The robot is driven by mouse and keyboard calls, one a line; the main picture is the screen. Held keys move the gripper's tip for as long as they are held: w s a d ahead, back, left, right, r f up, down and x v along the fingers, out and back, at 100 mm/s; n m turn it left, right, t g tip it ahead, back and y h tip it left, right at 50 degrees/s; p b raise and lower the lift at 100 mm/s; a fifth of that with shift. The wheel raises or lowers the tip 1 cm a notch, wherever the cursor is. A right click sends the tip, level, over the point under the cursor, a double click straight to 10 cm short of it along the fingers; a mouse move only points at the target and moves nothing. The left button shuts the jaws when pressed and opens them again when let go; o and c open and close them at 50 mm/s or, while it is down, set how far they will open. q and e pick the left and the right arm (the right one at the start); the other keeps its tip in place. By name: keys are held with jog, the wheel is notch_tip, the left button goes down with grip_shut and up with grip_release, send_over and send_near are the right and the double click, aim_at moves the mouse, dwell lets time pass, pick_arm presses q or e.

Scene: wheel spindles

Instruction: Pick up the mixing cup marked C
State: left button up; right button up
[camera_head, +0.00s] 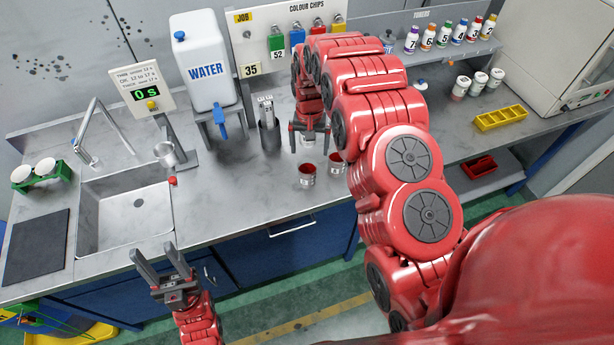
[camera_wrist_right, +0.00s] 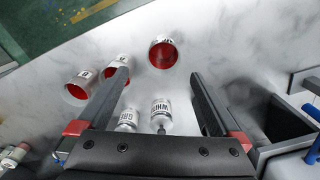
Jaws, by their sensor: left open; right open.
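Three small white cups with red insides stand on the counter, their letters too small to read surely, so I cannot tell which is C. In the right wrist view one cup (camera_wrist_right: 163,52) lies between and just beyond the fingertips of my right gripper (camera_wrist_right: 158,74); a second (camera_wrist_right: 118,65) is by the left finger, and a third (camera_wrist_right: 80,86) is further left. In the head view two cups (camera_head: 307,177) (camera_head: 337,164) show; my arm hides the third. My right gripper (camera_head: 309,138) is open and empty behind them. My left gripper (camera_head: 154,250) is open and empty near the counter's front edge.
Two labelled white containers (camera_wrist_right: 128,120) (camera_wrist_right: 161,114) stand between my right fingers, near the palm. A grey dispenser (camera_head: 268,130) stands left of the right gripper, a water tank (camera_head: 203,60) further left. A sink (camera_head: 135,207) is at left. Counter in front of the dispenser is clear.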

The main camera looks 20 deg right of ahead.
aim_at(307, 176)
notch_tip(307, 176, down, 10)
jog(key=b, duration=0.8)
jog(key=shift+w+f+b, duration=0.15)
jog(key=shift+b, duration=0.25)
jog(key=f+p, duration=0.3)
jog(key=shift+w+a+f, duration=0.2)
jog(key=shift+f, duration=0.8)
jog(key=c, duration=1.3)
